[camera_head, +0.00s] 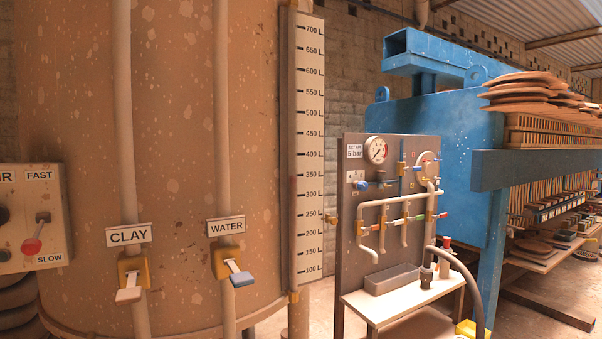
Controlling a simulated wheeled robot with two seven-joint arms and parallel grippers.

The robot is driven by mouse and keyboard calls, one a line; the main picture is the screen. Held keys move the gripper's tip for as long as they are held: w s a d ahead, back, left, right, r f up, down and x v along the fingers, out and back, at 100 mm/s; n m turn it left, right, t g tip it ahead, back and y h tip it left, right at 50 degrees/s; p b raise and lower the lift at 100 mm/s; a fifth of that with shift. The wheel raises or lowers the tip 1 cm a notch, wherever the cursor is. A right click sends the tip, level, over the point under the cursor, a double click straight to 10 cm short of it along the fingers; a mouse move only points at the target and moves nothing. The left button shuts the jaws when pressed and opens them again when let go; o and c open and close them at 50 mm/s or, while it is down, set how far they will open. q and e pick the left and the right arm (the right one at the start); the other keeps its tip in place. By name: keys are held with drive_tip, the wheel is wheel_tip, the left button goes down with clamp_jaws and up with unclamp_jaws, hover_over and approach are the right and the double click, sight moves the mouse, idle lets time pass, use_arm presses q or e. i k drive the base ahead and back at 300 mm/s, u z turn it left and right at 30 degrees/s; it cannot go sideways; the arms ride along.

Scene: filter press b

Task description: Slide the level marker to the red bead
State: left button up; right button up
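The tall white level scale (309,150) stands at the right side of the brown tank, with numbers from 100 L at the bottom to 700 L at the top. A small brass-yellow piece (331,219), which looks like the level marker, sits at the scale's right edge, between the 200 and 250 marks. A narrow upright sight tube (292,120) runs along the scale's left edge. Its lower part looks darker and reddish from about the 350 mark down; I cannot make out a separate red bead there. Neither of my grippers is in view.
The tank (180,150) carries CLAY (130,277) and WATER (234,266) valve levers. A FAST/SLOW control box (35,218) is at the left. A gauge panel (375,200) with pipes and a small white table (400,299) stands close right of the scale. A blue press (430,130) is behind.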

sight(332, 220)
drive_tip(key=z, duration=1.95)
drive_tip(key=i, duration=1)
drive_tip(key=u, duration=2.85)
